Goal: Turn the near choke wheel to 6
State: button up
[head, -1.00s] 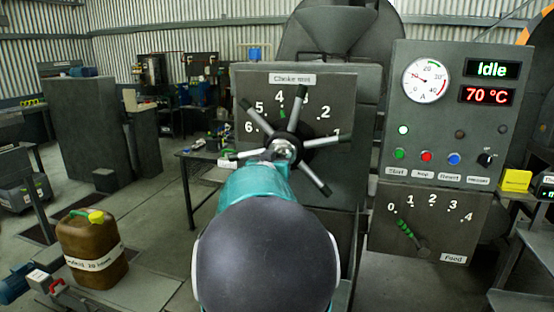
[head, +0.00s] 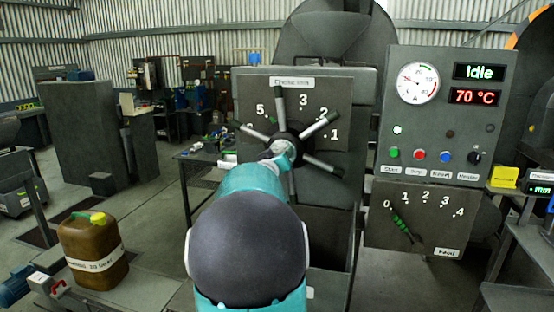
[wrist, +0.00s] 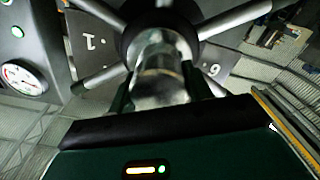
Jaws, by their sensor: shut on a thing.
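The choke wheel (head: 287,143) has a dark hub, a silvery centre and several grey spokes, and stands on a grey plate with numbers. Its green mark (head: 274,121) sits between the 5 (head: 261,110) and the 4, which a spoke covers. A left spoke largely covers the 6. My gripper (head: 281,152) is at the wheel's centre, mostly hidden behind my teal arm. In the wrist view my gripper (wrist: 160,92) is shut on the silvery hub of the wheel (wrist: 160,58), with the 6 and the 1 beyond it.
A control panel (head: 440,160) reading Idle and 70 °C stands to the right. Below it is the feed dial (head: 412,218), its green pointer near 0. A brown canister (head: 93,252) is at lower left. A dark table (head: 205,158) stands left of the wheel.

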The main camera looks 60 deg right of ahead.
jog(key=n, duration=0.3)
jog(key=shift+w+n, duration=0.15)
jog(key=shift+n, duration=0.25)
jog(key=shift+f+n, duration=0.1)
jog(key=shift+n, duration=1.7)
jog(key=o, duration=1.4)
jog(key=shift+a, duration=0.1)
jog(key=a, duration=0.4)
jog(key=s+a, duration=0.1)
jog(key=a, duration=0.4)
jog(key=s+a, duration=0.1)
jog(key=a, duration=0.3)
jog(key=shift+s+a, duration=0.15)
jog(key=shift+a, duration=0.1)
